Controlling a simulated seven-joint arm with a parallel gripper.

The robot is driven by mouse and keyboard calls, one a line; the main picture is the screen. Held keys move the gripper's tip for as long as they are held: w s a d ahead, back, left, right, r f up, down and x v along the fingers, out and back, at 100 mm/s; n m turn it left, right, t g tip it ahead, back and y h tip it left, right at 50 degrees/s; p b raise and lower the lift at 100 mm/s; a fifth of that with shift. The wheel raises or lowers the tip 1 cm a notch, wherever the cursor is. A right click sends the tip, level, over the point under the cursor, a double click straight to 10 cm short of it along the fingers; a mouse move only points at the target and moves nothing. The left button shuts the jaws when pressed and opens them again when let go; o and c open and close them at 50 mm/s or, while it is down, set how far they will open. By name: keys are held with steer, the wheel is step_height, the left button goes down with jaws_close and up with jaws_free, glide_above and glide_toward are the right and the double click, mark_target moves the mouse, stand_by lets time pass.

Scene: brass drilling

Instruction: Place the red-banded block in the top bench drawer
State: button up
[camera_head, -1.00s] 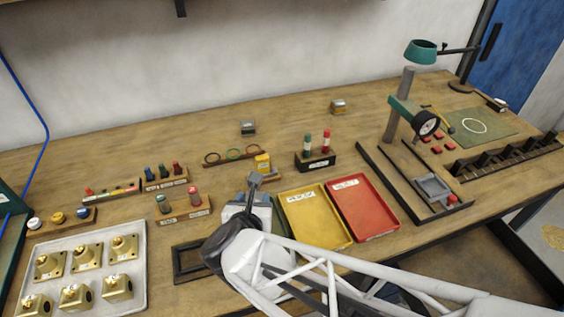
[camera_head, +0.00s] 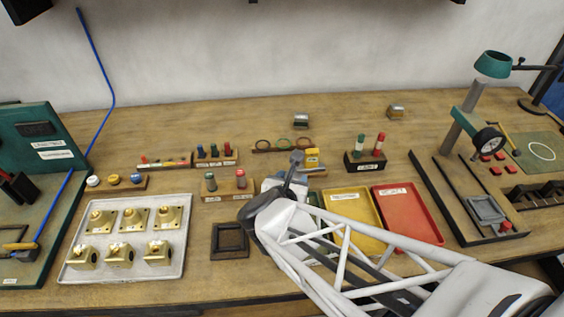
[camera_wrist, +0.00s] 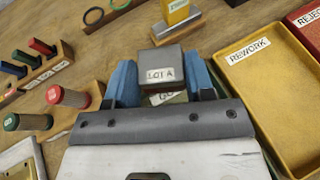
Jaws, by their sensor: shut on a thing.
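My gripper (camera_wrist: 162,84) is shut on a grey block (camera_wrist: 165,66) with a white "LOT A" label, held between its two blue fingers in the wrist view. I see no bench drawer clearly.
A yellow REWORK tray (camera_wrist: 262,95) and a red tray (camera_head: 408,215) lie right of my gripper. A yellow-topped block (camera_head: 312,158) stands close by. Racks of plugs (camera_head: 228,184) and a tray of brass parts (camera_head: 175,262) are left. The back middle bench is mostly clear.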

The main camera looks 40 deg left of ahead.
steer(key=shift+w+a+f, duration=0.15)
steer(key=shift+w+a, duration=0.95)
steer(key=shift+a, duration=0.4)
steer(key=shift+w+a+f, duration=0.2)
steer(key=shift+w+a, duration=0.9)
steer(key=shift+a, duration=0.4)
steer(key=shift+w+a+f, duration=0.15)
steer(key=shift+w+a, duration=0.95)
steer(key=shift+a, duration=0.4)
steer(key=shift+f, duration=1.75)
steer(key=shift+f, duration=0.15)
steer(key=o, duration=1)
steer(key=shift+o, duration=0.2)
steer(key=shift+s+d+r, duration=0.2)
steer(key=shift+s+r, duration=0.15)
steer(key=shift+s, duration=0.1)
steer(key=v, duration=1.1)
